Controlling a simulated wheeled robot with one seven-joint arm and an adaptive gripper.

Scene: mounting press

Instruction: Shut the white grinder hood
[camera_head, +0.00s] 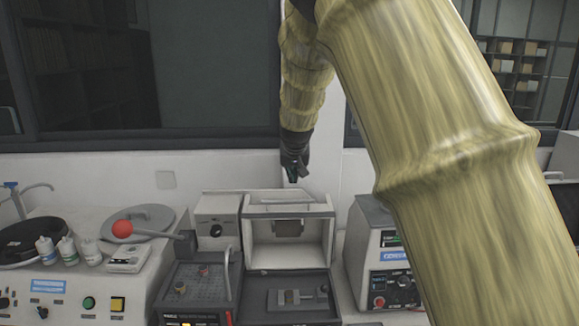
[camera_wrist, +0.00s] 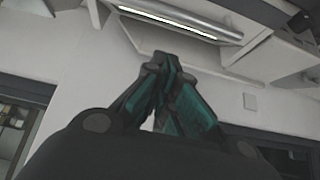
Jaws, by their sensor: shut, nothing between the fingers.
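The white grinder hood (camera_head: 318,250) stands raised at the back of a dark grinder base (camera_head: 262,312) in the head view. Its open front shows a grey inner part, and a bar runs across it near the top. A small vice-like fixture (camera_head: 290,297) sits on the dark bed below. My gripper (camera_head: 292,180) hangs just above the hood's top edge in the picture, apart from it as far as I can tell. In the wrist view my gripper (camera_wrist: 165,60) has its teal-padded fingers together, with nothing between them. A bright metal bar (camera_wrist: 180,18) crosses the top there; I cannot tell whether it is the hood's handle.
A black-bedded machine with a white head (camera_head: 217,220) stands close left of the hood, and a grey-white control box (camera_head: 385,265) close right. Farther left, a polisher (camera_head: 60,290) carries bottles and a red-knobbed arm (camera_head: 122,229). The wall is close behind.

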